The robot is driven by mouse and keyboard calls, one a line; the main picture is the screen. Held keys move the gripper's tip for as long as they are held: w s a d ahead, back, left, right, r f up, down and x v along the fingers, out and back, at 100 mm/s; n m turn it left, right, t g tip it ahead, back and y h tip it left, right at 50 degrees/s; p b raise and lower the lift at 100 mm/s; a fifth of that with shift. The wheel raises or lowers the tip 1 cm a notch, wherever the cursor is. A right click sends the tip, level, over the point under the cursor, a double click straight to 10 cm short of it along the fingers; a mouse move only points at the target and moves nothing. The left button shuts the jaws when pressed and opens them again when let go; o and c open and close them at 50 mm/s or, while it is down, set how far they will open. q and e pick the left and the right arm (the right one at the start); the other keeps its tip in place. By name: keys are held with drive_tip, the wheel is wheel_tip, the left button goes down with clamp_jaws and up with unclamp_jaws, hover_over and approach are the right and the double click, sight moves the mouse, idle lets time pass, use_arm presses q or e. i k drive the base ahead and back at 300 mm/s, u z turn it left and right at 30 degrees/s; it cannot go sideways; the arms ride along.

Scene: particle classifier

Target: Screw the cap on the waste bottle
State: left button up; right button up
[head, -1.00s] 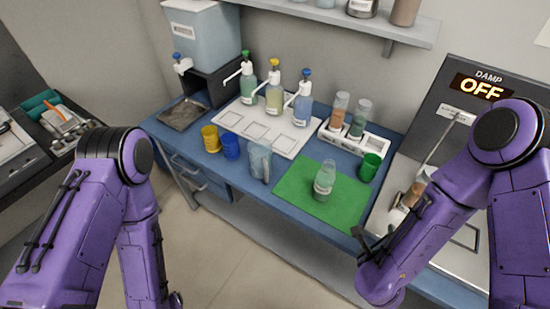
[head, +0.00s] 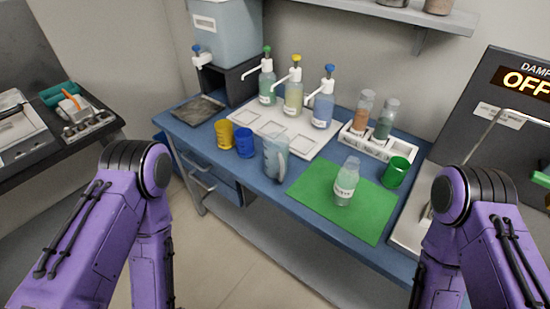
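A clear bottle with a white label and greenish contents (head: 345,184) stands upright on the green mat (head: 318,200); I take it to be the waste bottle. Its top looks pale and is too small to tell whether a cap sits on it. My two purple arms come in at the lower left and lower right. Neither gripper's fingertips show: the left arm runs out of the bottom of the picture, and the right arm's far end is hidden or cut off. Nothing touches the bottle.
A green cup (head: 395,172) stands right of the bottle, a clear pitcher (head: 274,157) left of it. Behind are a white rack (head: 381,147) with two vials and several pump bottles on a white tray (head: 304,147). Yellow (head: 224,133) and blue (head: 244,142) cups stand left.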

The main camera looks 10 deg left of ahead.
sight(347, 180)
drive_tip(key=k, duration=0.5)
drive_tip(key=u, duration=1.4)
drive_tip(key=i, duration=2.1)
drive_tip(key=z, duration=3)
